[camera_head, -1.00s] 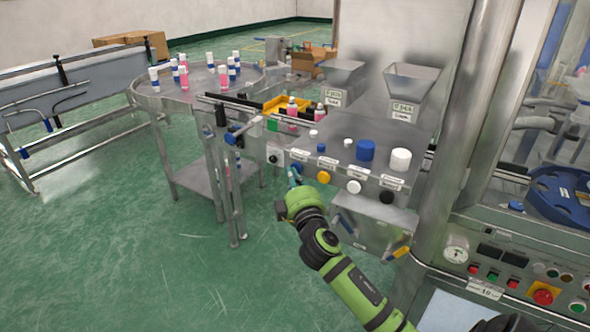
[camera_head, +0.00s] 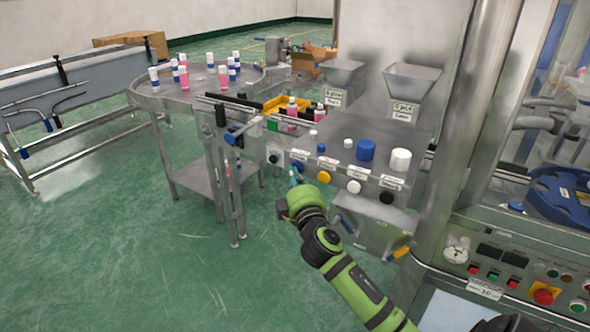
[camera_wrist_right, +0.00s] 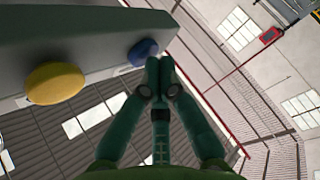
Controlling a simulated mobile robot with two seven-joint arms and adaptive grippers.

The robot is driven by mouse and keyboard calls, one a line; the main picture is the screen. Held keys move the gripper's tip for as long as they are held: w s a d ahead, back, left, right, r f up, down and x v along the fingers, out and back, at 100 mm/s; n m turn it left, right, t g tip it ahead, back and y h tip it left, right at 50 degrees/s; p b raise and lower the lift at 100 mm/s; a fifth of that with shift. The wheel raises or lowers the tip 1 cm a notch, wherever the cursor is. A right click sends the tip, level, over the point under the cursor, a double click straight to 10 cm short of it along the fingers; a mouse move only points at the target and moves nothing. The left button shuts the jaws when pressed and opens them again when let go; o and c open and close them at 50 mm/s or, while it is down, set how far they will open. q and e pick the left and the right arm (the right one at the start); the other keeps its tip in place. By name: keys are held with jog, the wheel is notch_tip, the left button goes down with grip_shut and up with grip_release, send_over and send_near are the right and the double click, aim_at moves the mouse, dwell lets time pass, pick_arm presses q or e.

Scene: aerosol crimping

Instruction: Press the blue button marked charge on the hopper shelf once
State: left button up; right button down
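The blue button (camera_head: 297,167) is on the front face of the hopper shelf (camera_head: 345,132), left of the yellow button (camera_head: 323,177). Its label is too small to read. My right gripper (camera_head: 293,179) is in front of the blue button and partly covers it. In the right wrist view, my gripper's fingers (camera_wrist_right: 160,66) are together and empty. Their tips are just beside the blue button (camera_wrist_right: 143,52), and I cannot tell whether they touch it. The yellow button (camera_wrist_right: 55,83) is farther left there. My left gripper is not in view.
A white button (camera_head: 353,187) and a black button (camera_head: 386,198) continue the row to the right. Loose blue and white caps (camera_head: 366,150) stand on the shelf top. A metal box (camera_head: 370,222) hangs below. A round table (camera_head: 200,98) with bottles stands at the left.

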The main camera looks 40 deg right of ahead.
dwell(0.8)
jog(key=shift+s+a, duration=0.4)
jog(key=shift+a, duration=0.45)
jog(key=shift+s+a, duration=0.3)
jog(key=shift+a, duration=0.5)
jog(key=shift+s+a, duration=0.35)
jog(key=shift+a, duration=0.4)
jog(key=shift+s+a, duration=0.3)
jog(key=shift+a, duration=0.5)
